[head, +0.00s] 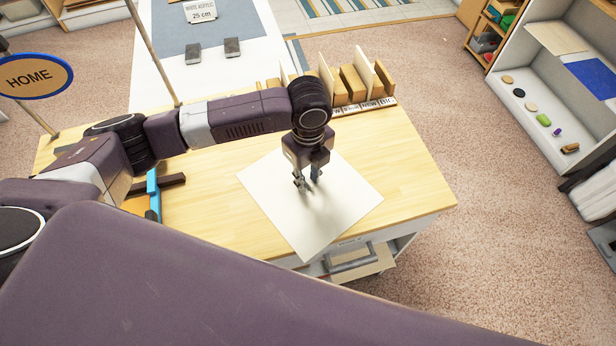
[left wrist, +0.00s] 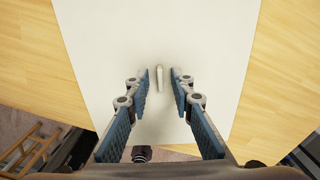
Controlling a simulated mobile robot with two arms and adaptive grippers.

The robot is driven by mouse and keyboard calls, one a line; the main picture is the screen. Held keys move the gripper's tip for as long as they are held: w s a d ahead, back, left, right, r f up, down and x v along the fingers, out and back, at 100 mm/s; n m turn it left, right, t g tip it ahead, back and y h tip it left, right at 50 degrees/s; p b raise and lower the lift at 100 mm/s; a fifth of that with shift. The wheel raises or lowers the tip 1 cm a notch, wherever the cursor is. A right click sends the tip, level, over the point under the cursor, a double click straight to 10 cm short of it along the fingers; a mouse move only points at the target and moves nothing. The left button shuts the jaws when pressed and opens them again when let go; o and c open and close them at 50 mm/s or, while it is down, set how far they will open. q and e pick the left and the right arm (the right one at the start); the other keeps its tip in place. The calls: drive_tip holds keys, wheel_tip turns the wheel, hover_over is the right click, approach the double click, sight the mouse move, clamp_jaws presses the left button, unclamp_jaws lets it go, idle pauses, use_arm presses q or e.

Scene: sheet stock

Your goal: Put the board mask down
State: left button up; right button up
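A pale square board, which I take to be the board mask (head: 270,193), lies on the wooden table, turned like a diamond. One corner reaches the table's front edge. It also shows in the left wrist view (left wrist: 215,40), with a small pale upright tab (left wrist: 159,77) near its middle. My left gripper (head: 309,183) points down over the board. In the left wrist view its blue-padded fingers (left wrist: 160,77) are apart on both sides of the tab, with a visible gap on each side. My right gripper is not in view.
A divided rack (head: 350,88) with upright boards and labels stands at the table's back edge. A blue-handled tool (head: 153,195) lies left of the board. Bare wood (head: 405,180) is clear on the right. A shelf unit (head: 540,110) stands far right.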

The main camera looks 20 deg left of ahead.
sight(308, 183)
use_arm(q)
wheel_tip(308, 183, up, 12)
drive_tip(key=b, duration=0.2)
idle(0.7)
